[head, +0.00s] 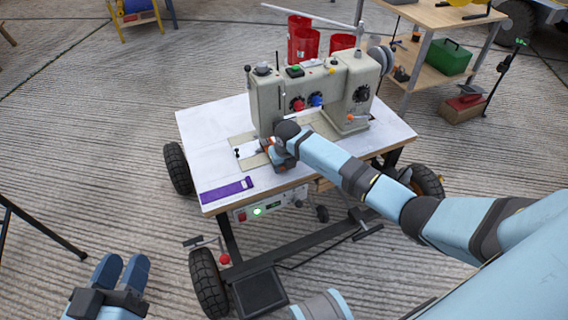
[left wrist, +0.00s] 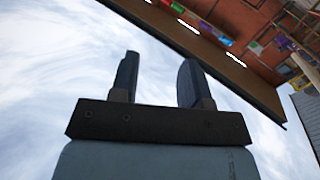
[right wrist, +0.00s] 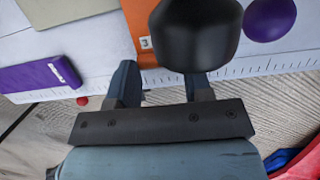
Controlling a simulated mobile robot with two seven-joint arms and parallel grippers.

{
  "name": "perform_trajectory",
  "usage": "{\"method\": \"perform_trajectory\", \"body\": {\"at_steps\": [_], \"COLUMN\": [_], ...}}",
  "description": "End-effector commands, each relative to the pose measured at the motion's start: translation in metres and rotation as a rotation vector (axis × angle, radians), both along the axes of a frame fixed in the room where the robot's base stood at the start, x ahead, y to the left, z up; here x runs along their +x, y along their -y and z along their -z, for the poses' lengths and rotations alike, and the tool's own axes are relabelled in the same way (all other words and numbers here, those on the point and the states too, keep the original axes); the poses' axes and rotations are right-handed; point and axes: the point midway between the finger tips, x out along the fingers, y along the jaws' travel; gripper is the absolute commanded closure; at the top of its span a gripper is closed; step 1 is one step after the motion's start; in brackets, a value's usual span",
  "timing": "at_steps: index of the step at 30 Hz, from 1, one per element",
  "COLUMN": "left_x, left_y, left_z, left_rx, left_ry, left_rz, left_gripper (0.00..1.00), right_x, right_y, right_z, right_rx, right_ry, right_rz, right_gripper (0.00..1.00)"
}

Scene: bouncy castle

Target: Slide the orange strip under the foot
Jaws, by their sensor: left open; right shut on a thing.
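The orange strip (right wrist: 137,18) lies by the machine with a small white label at its side; only a bit of it (head: 266,141) shows in the head view. My right gripper (head: 270,149) is at the strip, low over the table; it also shows in the right wrist view (right wrist: 162,82). It is shut on the strip, but a dark rounded part (right wrist: 195,35) hides the contact. The sewing machine (head: 330,88) stands just behind; its foot is hidden behind my wrist. My left gripper (head: 122,270) is open and empty, away from the table at lower left.
A purple strip (head: 226,190) lies at the table's front left corner. A purple ball (right wrist: 270,18) shows beyond my right gripper. The white tabletop (head: 200,130) is clear on its left. Red bins (head: 303,42) and a shelf with a green box (head: 448,57) stand behind.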

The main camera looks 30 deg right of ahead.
Motion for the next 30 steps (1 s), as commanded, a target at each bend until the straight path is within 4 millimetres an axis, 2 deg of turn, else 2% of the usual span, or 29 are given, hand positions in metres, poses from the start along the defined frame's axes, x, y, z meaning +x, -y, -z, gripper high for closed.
{"method": "perform_trajectory", "body": {"at_steps": [2, 3, 6, 7, 16, 19, 30], "left_x": [0.0, 0.0, 0.0, 0.0, 0.0, 0.001, -0.001], "left_y": [0.0, 0.0, 0.0, 0.0, 0.0, -0.001, -0.005], "left_z": [0.001, 0.001, 0.001, 0.001, 0.0, -0.008, -0.057], "left_rx": [0.0, 0.0, -0.001, -0.001, 0.0, -0.006, -0.08], "left_ry": [0.0, 0.0, 0.001, 0.001, 0.002, 0.017, 0.149], "left_rz": [0.0, 0.0, 0.0, 0.0, 0.0, -0.005, -0.052], "left_gripper": [0.57, 0.57, 0.57, 0.57, 0.57, 0.57, 0.57], "right_x": [0.004, 0.004, 0.005, 0.005, 0.005, 0.004, -0.016], "right_y": [0.003, 0.003, 0.003, 0.003, 0.003, 0.003, 0.002], "right_z": [-0.003, -0.003, -0.003, -0.003, -0.004, -0.014, -0.094], "right_rx": [-0.001, -0.001, -0.001, -0.001, -0.001, -0.001, -0.002], "right_ry": [0.008, 0.008, 0.009, 0.009, 0.01, 0.012, 0.012], "right_rz": [0.004, 0.004, 0.004, 0.004, 0.005, 0.004, 0.001], "right_gripper": [0.67, 0.52, 0.29, 0.24, 0.24, 0.24, 0.24]}}
